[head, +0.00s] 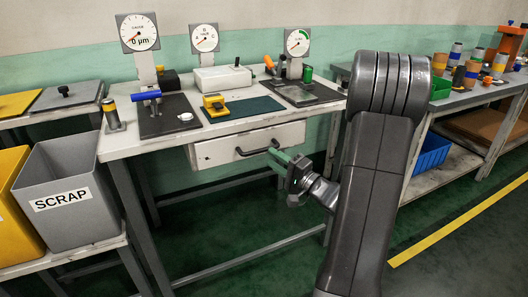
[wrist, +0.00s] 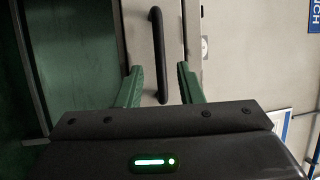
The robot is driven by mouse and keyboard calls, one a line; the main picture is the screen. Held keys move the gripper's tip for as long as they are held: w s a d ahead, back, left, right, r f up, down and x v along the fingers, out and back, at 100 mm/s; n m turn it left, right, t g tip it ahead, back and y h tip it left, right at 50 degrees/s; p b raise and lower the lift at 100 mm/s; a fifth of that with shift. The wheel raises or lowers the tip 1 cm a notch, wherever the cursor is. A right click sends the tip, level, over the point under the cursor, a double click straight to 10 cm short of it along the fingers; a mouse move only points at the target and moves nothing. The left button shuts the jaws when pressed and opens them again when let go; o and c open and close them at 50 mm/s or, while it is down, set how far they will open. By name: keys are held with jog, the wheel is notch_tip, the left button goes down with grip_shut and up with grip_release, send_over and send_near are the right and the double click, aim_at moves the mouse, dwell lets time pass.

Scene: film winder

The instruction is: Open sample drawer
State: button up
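The sample drawer (head: 222,151) is a pale front under the workbench top, and it looks closed. Its dark bar handle (head: 257,152) runs across the front. In the wrist view the handle (wrist: 157,40) stands upright in the picture. My gripper (head: 275,157) is in front of the drawer, near the handle's right end. Its green fingers (wrist: 159,75) are spread apart, with the handle showing between them and touching neither finger visibly. I cannot tell whether the handle is at fingertip depth or still beyond them.
The workbench (head: 125,144) carries dial gauges and a dark green mat (head: 245,109). A grey SCRAP bin (head: 68,195) stands at the left. A shelf with a blue bin (head: 432,153) is at the right. Open green floor lies below the drawer.

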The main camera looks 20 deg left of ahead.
aim_at(261, 150)
jog(key=x, duration=0.6)
grip_shut()
